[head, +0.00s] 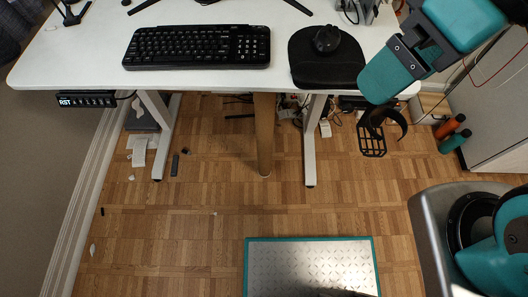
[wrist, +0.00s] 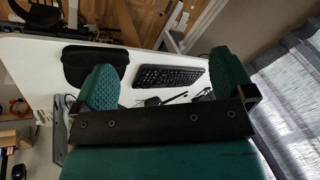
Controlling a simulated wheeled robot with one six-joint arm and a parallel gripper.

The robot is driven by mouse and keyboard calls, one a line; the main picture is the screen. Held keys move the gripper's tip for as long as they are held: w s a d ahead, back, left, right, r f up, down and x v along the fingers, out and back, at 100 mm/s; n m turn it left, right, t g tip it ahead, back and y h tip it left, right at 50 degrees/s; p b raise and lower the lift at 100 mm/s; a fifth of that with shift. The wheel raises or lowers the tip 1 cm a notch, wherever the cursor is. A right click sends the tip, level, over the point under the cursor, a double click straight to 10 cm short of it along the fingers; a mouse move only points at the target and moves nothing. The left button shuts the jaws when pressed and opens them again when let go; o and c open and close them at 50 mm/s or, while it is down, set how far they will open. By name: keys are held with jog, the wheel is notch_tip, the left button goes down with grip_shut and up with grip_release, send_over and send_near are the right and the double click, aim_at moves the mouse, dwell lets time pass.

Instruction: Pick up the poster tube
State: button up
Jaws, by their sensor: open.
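The poster tube (head: 264,135) looks like a tall brown cardboard cylinder. In the head view it stands close to upright under the desk, with its lower end at the wooden floor and its upper end hidden by the desktop.
The white desktop (head: 200,25) carries a keyboard (head: 197,46) and a mouse (head: 326,38) on a black mat (head: 327,68). A white desk leg (head: 310,145) stands right of the tube. Orange and green bottles (head: 449,127) are at right. A metal plate (head: 310,265) lies in front; floor between is clear.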

notch_tip(320, 180, down, 20)
jog(key=b, duration=1.7)
jog(key=t+y+b, duration=0.6)
jog(key=t+b, duration=0.9)
jog(key=b, duration=1.1)
send_near(272, 100)
jog(key=w, duration=0.1)
jog(key=shift+g+y, duration=0.3)
jog(key=p+x, duration=0.4)
jog(key=x, duration=0.3)
jog(key=shift+w+a, duration=0.1)
jog(key=shift+a, duration=0.1)
jog(key=x, duration=0.5)
jog(key=shift+w+a+r+b, duration=0.1)
jog(key=shift+w+r+b, duration=0.1)
jog(key=shift+w+b, duration=0.15)
